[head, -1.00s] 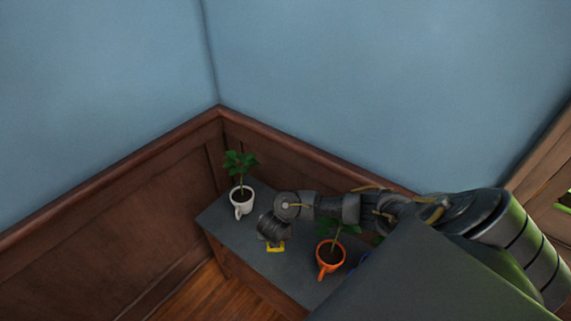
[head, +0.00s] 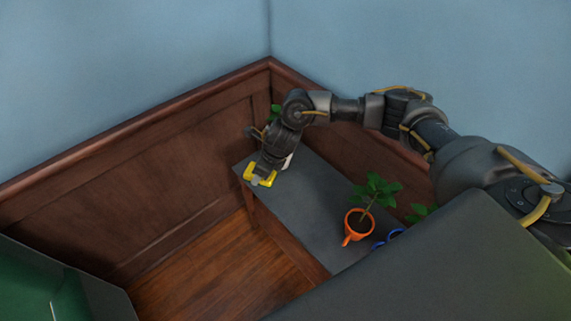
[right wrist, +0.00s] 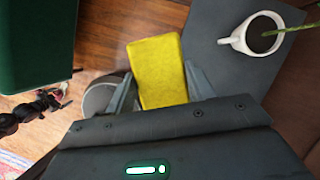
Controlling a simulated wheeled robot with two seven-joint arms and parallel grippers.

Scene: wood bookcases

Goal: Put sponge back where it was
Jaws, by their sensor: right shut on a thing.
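The yellow sponge (right wrist: 158,70) is in my right gripper, between its two grey fingers in the right wrist view. My right gripper (right wrist: 160,92) is shut on it. In the head view the right gripper (head: 259,179) and the sponge (head: 268,181) are at the left end of the grey tabletop (head: 305,190). I cannot tell whether the sponge touches the top. In the right wrist view the sponge overlaps wooden floor and sits left of the top's edge. A dark jointed shape, probably my left gripper (right wrist: 55,103), is at the left; its jaws are too small to read.
A white mug with a plant (right wrist: 262,35) stands on the tabletop, mostly hidden by my arm in the head view. An orange mug with a plant (head: 357,224) and a blue mug (head: 388,239) stand further right. A green object (head: 45,285) is at the lower left.

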